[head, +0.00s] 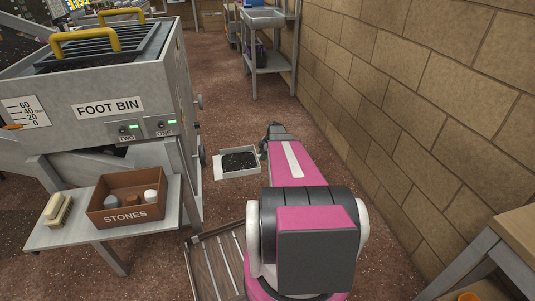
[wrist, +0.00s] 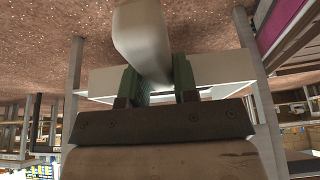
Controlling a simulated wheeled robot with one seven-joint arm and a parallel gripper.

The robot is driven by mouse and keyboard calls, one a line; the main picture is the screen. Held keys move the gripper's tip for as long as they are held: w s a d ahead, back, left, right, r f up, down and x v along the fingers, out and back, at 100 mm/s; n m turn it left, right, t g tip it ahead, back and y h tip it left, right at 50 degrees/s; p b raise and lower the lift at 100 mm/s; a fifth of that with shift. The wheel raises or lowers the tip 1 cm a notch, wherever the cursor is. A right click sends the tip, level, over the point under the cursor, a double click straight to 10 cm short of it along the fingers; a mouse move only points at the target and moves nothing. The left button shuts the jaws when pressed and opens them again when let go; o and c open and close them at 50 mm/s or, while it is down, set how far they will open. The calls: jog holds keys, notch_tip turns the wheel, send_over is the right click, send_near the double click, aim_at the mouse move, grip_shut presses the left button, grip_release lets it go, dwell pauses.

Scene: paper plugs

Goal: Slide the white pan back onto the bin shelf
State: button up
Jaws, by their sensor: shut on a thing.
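The white pan (head: 254,167) holds dark, crumbly material and sits just right of the grey foot bin (head: 90,85) in the head view. My gripper (head: 264,150) is at the pan's right side, mostly hidden by my own arm. In the wrist view my gripper (wrist: 160,82) has its green fingers closed around a pale, rounded bar, with the white pan (wrist: 222,70) right behind them. The pan looks held level; whether it touches anything below is unclear. I cannot make out an empty bin shelf clearly.
A grey side shelf (head: 70,236) carries a brown stones box (head: 125,210) and a brush (head: 57,209). A slatted wooden thing (head: 215,265) lies low in front. A brick wall (head: 420,110) bounds the right. A grey rack (head: 270,60) stands behind; floor between is open.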

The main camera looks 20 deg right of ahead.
aim_at(240, 163)
jog(key=a, duration=0.1)
jog(key=a+f, duration=0.2)
jog(key=shift+w+a, duration=0.35)
jog(key=shift+a, duration=0.05)
jog(key=a, duration=0.3)
jog(key=w+a+f, duration=0.1)
jog(key=a, duration=0.2)
jog(key=a+f, duration=0.1)
jog(key=a, duration=0.2)
jog(key=shift+w, duration=0.4)
jog(key=w+a+f, duration=0.1)
jog(key=a, duration=0.6)
jog(key=w+a+f, duration=0.1)
jog(key=w+a, duration=0.1)
jog(key=a, duration=0.6)
jog(key=shift+a+f, duration=0.2)
jog(key=shift+f, duration=0.1)
jog(key=o, duration=1)
jog(key=shift+r, duration=0.1)
